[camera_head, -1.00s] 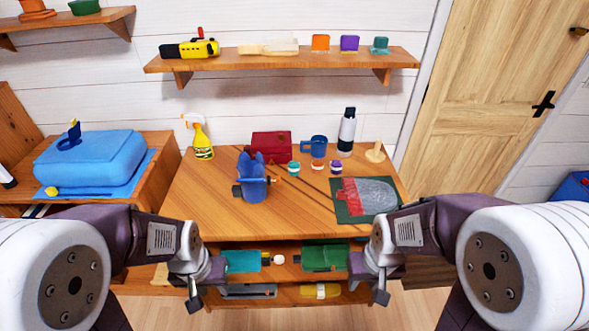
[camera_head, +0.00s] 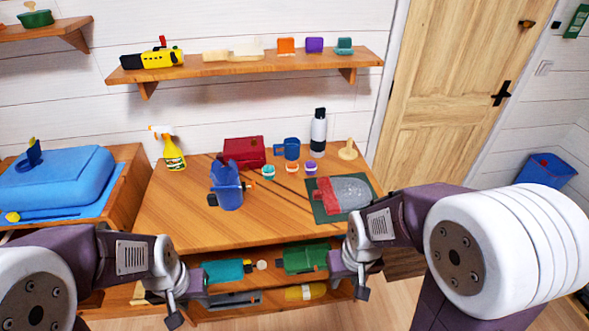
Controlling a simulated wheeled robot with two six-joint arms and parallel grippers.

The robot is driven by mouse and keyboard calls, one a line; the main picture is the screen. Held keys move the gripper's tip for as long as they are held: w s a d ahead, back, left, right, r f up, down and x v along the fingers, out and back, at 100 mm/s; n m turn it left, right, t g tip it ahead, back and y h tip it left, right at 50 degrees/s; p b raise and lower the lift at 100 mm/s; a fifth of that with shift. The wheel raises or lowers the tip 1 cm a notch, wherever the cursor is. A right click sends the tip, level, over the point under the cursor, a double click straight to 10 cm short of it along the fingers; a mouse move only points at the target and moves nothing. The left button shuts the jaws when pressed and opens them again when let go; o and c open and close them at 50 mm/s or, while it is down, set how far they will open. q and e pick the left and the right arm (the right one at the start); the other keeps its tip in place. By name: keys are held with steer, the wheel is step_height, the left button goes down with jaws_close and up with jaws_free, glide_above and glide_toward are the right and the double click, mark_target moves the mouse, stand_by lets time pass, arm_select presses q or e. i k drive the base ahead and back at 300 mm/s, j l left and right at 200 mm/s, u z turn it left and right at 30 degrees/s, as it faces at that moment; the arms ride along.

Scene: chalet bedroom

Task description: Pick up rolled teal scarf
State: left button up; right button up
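A teal item (camera_head: 222,271) lies in the upper open compartment under the desk, left of centre. It may be the rolled teal scarf, but it is too small to tell its form surely. My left gripper (camera_head: 187,302) is in front of the desk, just left of and below it, empty with its fingers apart. My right gripper (camera_head: 350,281) is in front of the desk's right side, empty with its fingers apart. Neither touches the teal item.
A green item (camera_head: 303,259) sits in the same compartment, with a yellow roll (camera_head: 304,292) and a grey item (camera_head: 234,300) below. A blue bin (camera_head: 547,172) stands right.

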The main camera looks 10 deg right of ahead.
mark_target(268, 171)
steer(key=i+j, duration=0.15)
steer(key=j, duration=0.25)
steer(key=i+j, duration=0.15)
steer(key=j, duration=0.25)
steer(key=i+j+z, duration=0.1)
steer(key=j, duration=0.3)
steer(key=i+j, duration=0.2)
steer(key=j, duration=0.2)
steer(key=i+j, duration=0.15)
steer(key=j, duration=0.25)
